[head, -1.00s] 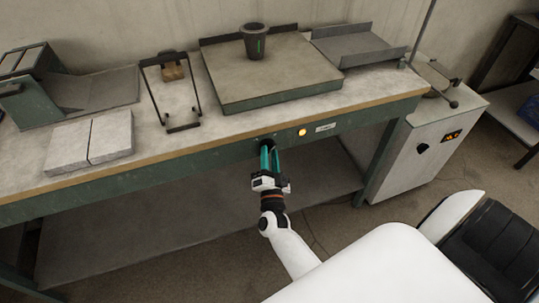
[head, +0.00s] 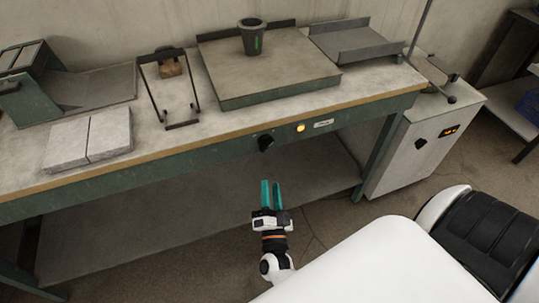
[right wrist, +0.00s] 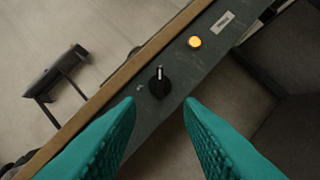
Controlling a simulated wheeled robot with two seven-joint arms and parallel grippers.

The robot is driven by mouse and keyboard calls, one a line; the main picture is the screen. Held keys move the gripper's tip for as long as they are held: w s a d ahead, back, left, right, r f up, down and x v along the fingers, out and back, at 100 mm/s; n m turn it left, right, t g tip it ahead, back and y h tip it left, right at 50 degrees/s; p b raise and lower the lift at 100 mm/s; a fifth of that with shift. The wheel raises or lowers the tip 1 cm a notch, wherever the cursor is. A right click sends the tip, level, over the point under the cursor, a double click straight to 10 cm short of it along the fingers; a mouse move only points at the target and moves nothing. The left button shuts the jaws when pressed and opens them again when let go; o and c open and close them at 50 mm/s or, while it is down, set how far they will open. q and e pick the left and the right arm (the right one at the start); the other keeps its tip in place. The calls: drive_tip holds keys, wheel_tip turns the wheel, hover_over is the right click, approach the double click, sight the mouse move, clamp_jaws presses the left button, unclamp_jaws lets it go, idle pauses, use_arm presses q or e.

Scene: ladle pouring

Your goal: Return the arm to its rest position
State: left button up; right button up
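My right gripper (head: 271,192) is in front of the workbench, below its front panel and apart from it. Its two teal fingers are parted with nothing between them. In the right wrist view the fingers (right wrist: 160,112) stand apart, with the black knob (right wrist: 160,83) on the panel beyond them. The knob (head: 265,142) also shows in the head view, clear of the gripper. My left gripper is in neither view.
The workbench edge (head: 180,153) lies ahead. On it are a dark cup (head: 253,40) on a raised plate (head: 270,75), grey slabs (head: 88,138) and a wire frame (head: 182,124). A lit orange lamp (head: 300,128) sits right of the knob. A white cabinet (head: 415,150) stands at right.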

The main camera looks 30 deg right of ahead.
drive_tip(key=s+a+f+n+g+y, duration=0.2)
drive_tip(key=s+a+f+n+y, duration=0.15)
drive_tip(key=f, duration=0.45)
drive_tip(key=s+a+f+n+g+y+p, duration=0.1)
drive_tip(key=s+a+f+n+g+y, duration=0.2)
drive_tip(key=f, duration=0.5)
drive_tip(key=s+a+f+n+g+y, duration=0.2)
drive_tip(key=f+n+y, duration=0.25)
drive_tip(key=f, duration=0.45)
drive_tip(key=s+d+f+n+g, duration=0.2)
drive_tip(key=s+f+g, duration=0.1)
drive_tip(key=s, duration=0.5)
drive_tip(key=s+d+f+n+g+p, duration=0.1)
drive_tip(key=s+d+f+n+g, duration=0.1)
drive_tip(key=s+f, duration=0.3)
drive_tip(key=s+d+f+n+g, duration=0.2)
drive_tip(key=s+f+n+g, duration=0.1)
drive_tip(key=s, duration=0.9)
drive_tip(key=shift+s+f+g+h, duration=0.35)
drive_tip(key=shift+f+g, duration=0.45)
drive_tip(key=shift+g, duration=0.3)
